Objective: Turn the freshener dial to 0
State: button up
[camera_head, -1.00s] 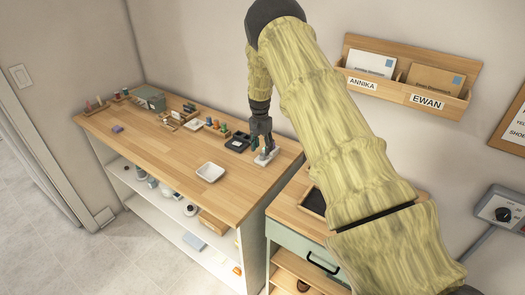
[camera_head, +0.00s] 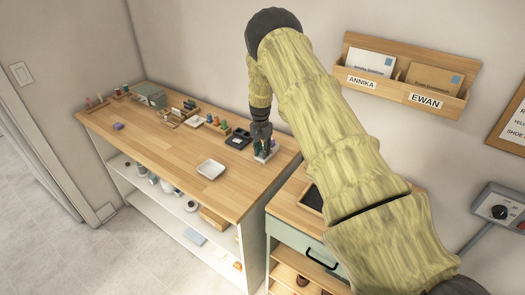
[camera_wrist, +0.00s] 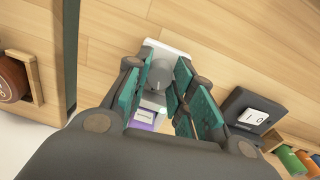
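The freshener is a small white unit (camera_wrist: 172,52) with a grey dial (camera_wrist: 160,75) and a purple labelled part (camera_wrist: 143,120) in the wrist view. In the head view the freshener (camera_head: 268,154) stands near the right end of the long wooden table, partly hidden by my gripper. My gripper (camera_wrist: 157,84) points down over it with its teal-padded fingers apart, one on each side of the dial. The gripper (camera_head: 262,143) also shows in the head view. I cannot tell whether a pad touches the dial. The dial's marks are not readable.
A black device with a white "1 0" face (camera_wrist: 254,117) stands close to the right finger. A white tray (camera_head: 211,169) lies on the table (camera_head: 165,145), with several small items behind it. A lower green cabinet (camera_head: 300,240) stands to the right, below a wall-mounted letter holder (camera_head: 405,90).

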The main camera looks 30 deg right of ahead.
grip_shut()
jog(key=shift+c, duration=0.5)
grip_release()
jog(key=shift+f, duration=0.1)
jog(key=shift+f+n+b, duration=0.1)
jog(key=shift+n+b, duration=0.3)
jog(key=shift+b, duration=0.25)
jog(key=shift+n+b, duration=0.8)
jog(key=shift+b, duration=0.1)
grip_shut()
jog(key=shift+r+n+b, duration=0.2)
jog(key=shift+n+b, duration=0.45)
jog(key=shift+n, duration=0.45)
jog(key=o, duration=1)
grip_release()
jog(key=shift+o, duration=0.2)
jog(key=shift+r, duration=0.15)
